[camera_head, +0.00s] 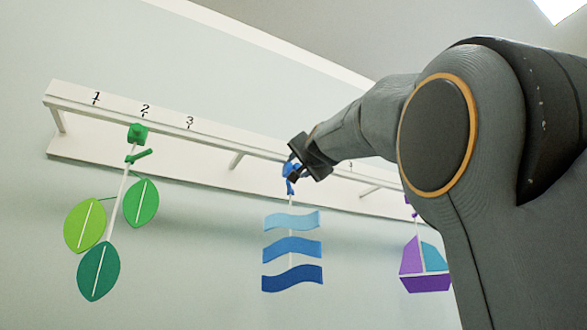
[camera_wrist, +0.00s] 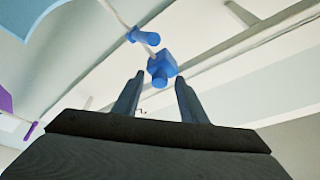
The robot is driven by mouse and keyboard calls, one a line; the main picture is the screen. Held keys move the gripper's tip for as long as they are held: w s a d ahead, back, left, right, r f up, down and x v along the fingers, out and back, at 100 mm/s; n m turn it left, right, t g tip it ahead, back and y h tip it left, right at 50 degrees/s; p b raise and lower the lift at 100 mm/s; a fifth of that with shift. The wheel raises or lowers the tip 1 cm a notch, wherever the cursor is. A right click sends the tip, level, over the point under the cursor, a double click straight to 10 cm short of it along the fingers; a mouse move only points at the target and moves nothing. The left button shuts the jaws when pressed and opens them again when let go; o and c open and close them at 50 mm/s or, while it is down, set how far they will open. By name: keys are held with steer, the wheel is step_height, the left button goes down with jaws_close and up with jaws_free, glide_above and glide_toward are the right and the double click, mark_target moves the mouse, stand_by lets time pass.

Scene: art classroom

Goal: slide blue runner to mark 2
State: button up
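The blue runner (camera_head: 290,172) sits on the white rail (camera_head: 220,147), right of mark 3, with three wavy blue pieces (camera_head: 291,247) hanging below it. In the wrist view the blue runner (camera_wrist: 162,66) is a block with a round knob, just beyond and between my fingertips. My gripper (camera_wrist: 159,78) is open, with a finger on each side of the knob's line; I cannot tell whether they touch. In the head view my gripper (camera_head: 297,165) partly covers the runner. Mark 2 (camera_head: 145,108) is on the rail's backboard at left, between marks 1 and 3.
A green runner (camera_head: 137,133) sits on the rail close to below mark 2, with green leaves (camera_head: 98,272) hanging from it. A purple runner (camera_head: 409,200) with a boat (camera_head: 425,267) hangs at right, partly hidden by my arm. The rail between green and blue is clear.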

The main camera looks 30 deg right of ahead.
jaws_close()
steer(key=shift+d, duration=0.1)
